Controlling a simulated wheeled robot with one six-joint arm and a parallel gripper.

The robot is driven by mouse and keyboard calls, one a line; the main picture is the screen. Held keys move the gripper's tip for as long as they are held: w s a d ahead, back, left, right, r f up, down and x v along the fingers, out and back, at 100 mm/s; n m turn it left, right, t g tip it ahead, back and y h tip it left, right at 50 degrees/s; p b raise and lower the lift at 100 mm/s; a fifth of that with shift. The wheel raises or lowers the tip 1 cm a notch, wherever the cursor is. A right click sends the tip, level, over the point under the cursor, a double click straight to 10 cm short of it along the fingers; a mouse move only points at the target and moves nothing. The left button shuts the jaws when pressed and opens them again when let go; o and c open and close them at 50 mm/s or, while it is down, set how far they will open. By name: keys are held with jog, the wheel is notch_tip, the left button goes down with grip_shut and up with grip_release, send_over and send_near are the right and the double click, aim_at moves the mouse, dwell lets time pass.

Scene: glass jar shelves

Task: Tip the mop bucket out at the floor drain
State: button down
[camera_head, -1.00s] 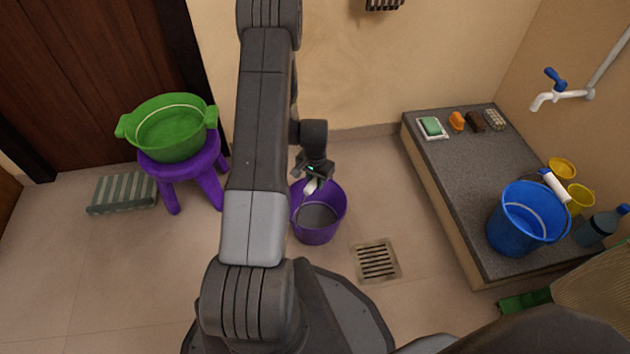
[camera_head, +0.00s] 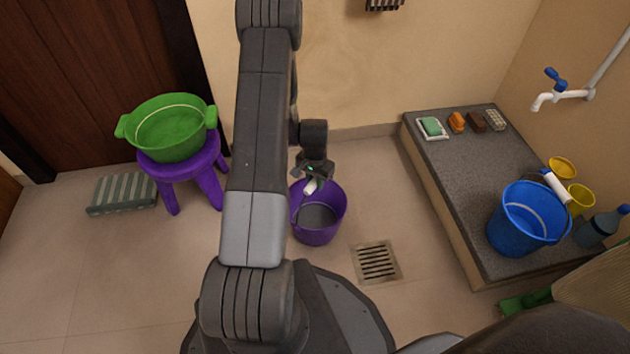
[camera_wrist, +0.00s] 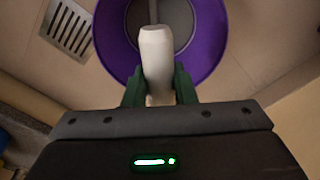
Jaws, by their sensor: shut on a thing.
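The purple mop bucket (camera_head: 318,224) stands upright just left of the floor drain, with greyish contents low inside. It also shows in the wrist view (camera_wrist: 209,40). My gripper (camera_head: 312,180) is over the bucket's back rim, its green fingers (camera_wrist: 159,88) shut on the white handle grip (camera_wrist: 157,55) of the bucket. The floor drain (camera_head: 376,261) is a square slotted metal grate in the tiles, right of and nearer than the bucket. It also shows in the wrist view (camera_wrist: 70,28). I cannot tell whether the bucket is touching the floor.
A granite ledge (camera_head: 455,185) on the right holds a blue bucket (camera_head: 514,234), yellow cups and soaps. A tap (camera_head: 560,95) is above it. A purple stool (camera_head: 207,187) with a green tub (camera_head: 170,140) and a striped mat (camera_head: 123,193) are left. Floor around the drain is clear.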

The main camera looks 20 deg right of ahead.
jog(key=shift+f+b, duration=0.5)
jog(key=shift+f, duration=0.1)
dwell(0.7)
jog(key=c, duration=1.8)
grip_release()
grip_shut()
jog(key=shift+s+d, duration=0.1)
jog(key=shift+s+d, duration=0.1)
jog(key=shift+s, duration=0.1)
jog(key=s+d+t+y+b, duration=0.1)
jog(key=s+d+t+b, duration=0.1)
jog(key=s+d+b, duration=0.2)
jog(key=s, duration=0.2)
jog(key=shift+s+d+r+y, duration=0.15)
jog(key=shift+s+r+y, duration=0.2)
jog(key=shift+s+y, duration=0.05)
